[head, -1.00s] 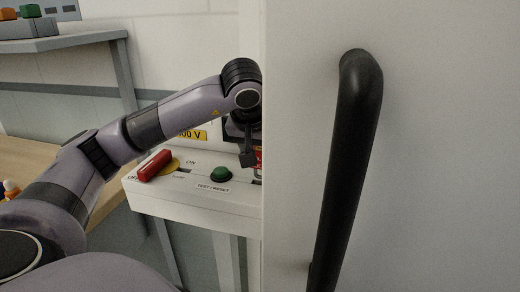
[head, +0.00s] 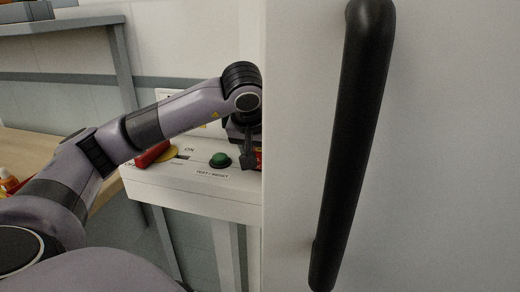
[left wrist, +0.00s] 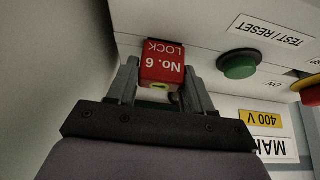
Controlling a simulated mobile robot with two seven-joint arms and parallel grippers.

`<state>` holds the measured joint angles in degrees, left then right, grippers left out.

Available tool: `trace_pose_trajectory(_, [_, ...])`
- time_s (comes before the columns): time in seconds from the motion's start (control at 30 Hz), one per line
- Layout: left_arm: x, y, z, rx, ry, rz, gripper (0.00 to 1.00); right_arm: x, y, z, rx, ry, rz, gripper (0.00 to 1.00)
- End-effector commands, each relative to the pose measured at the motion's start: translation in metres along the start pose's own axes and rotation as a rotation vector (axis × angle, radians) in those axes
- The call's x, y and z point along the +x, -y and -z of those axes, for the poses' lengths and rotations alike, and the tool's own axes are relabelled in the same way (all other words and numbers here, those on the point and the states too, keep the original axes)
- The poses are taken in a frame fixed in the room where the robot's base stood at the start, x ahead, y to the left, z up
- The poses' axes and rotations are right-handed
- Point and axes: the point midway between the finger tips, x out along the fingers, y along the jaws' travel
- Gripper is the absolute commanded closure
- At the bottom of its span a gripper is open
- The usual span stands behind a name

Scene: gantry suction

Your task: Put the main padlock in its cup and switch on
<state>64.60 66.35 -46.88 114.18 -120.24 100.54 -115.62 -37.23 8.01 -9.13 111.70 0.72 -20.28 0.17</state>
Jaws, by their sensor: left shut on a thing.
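My left gripper (head: 248,158) is at the panel, beside the white door's edge. In the left wrist view (left wrist: 163,80) it is shut on a red padlock (left wrist: 162,62) marked "No. 6 LOCK", upside down in the picture. Only a sliver of the padlock (head: 259,157) shows in the head view. The padlock's shackle is hidden. The red switch handle (head: 152,154) with its yellow base (head: 173,154) sits between the OFF and ON labels, partly behind my arm. It also shows at the wrist view's right edge (left wrist: 311,94). I cannot make out a cup. My right gripper is not in view.
A green TEST / RESET button (head: 220,160) is on the white panel (head: 190,192), close to the left gripper. A large white door (head: 440,150) with a black bar handle (head: 355,150) fills the right. A wooden bench (head: 45,148) is at left.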

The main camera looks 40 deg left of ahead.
Motion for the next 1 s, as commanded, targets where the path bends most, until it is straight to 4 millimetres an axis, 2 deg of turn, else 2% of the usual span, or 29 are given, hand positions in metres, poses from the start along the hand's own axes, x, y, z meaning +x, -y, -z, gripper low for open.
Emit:
trace_pose_trajectory(0.03, [0.003, 0.0, -0.002, 0.0, -0.001, 0.0, 0.83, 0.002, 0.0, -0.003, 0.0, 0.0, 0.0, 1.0])
trace_pose_trajectory(0.07, [0.003, 0.0, -0.002, 0.0, -0.001, 0.0, 0.46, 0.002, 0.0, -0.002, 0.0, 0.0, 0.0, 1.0])
trace_pose_trajectory(0.13, [0.002, 0.0, -0.001, 0.0, -0.001, 0.0, 0.23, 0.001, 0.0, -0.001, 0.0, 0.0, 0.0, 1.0])
trace_pose_trajectory(0.17, [0.002, 0.0, -0.001, 0.0, -0.001, 0.0, 0.19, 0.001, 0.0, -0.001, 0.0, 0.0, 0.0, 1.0])
trace_pose_trajectory(0.47, [0.0, 0.0, -0.001, 0.0, 0.0, 0.0, 0.19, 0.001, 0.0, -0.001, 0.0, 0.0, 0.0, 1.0])
trace_pose_trajectory(0.57, [-0.01, -0.001, 0.0, 0.0, -0.002, -0.002, 0.19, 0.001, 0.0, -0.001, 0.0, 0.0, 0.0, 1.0])
trace_pose_trajectory(0.83, [-0.054, -0.001, 0.0, 0.0, -0.004, -0.002, 0.19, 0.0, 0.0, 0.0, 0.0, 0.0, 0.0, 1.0])
trace_pose_trajectory(1.0, [-0.068, 0.0, -0.001, 0.0, -0.002, -0.001, 0.19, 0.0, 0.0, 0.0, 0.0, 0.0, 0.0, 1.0])
